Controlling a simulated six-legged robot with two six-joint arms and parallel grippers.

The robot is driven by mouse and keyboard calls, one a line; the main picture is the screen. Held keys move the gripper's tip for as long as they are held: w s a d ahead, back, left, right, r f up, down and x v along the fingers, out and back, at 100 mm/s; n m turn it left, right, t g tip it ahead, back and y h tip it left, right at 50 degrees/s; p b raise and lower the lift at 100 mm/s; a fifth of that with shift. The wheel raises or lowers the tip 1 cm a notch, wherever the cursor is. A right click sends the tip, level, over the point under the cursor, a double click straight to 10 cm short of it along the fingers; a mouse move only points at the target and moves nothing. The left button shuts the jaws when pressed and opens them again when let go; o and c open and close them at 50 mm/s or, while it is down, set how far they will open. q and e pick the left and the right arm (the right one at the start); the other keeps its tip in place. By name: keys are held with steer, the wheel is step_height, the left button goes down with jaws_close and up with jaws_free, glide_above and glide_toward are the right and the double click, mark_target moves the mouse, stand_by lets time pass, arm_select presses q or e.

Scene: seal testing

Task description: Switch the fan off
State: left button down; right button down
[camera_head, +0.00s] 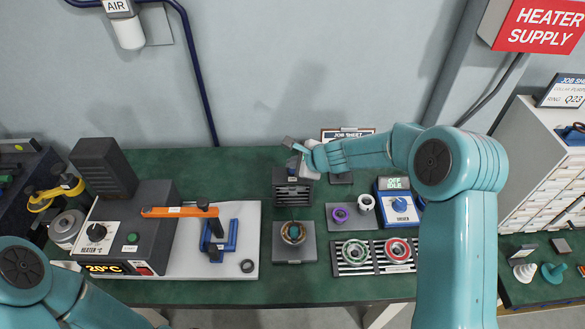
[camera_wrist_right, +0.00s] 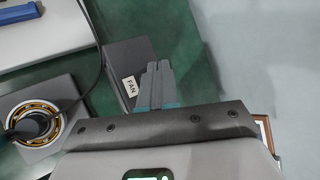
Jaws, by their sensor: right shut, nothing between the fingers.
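The fan (camera_head: 293,196) is a dark grey slotted box at the middle of the green bench in the head view. In the right wrist view, its grey casing (camera_wrist_right: 124,58) carries a white FAN label. My right gripper (camera_head: 297,163) is at the fan's back end, above it or at its edge; contact cannot be told. Its fingers (camera_wrist_right: 158,84) are shut together and empty, just right of the label. I cannot make out the fan's switch; the gripper may hide it. My left arm enters at lower left, with its gripper out of frame.
The heater unit (camera_head: 125,225) and an orange-handled clamp (camera_head: 180,211) stand left. The wall is behind.

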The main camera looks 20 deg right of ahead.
step_height(320, 180, up, 6)
steer(key=p, duration=0.6)
stand_by(0.4)
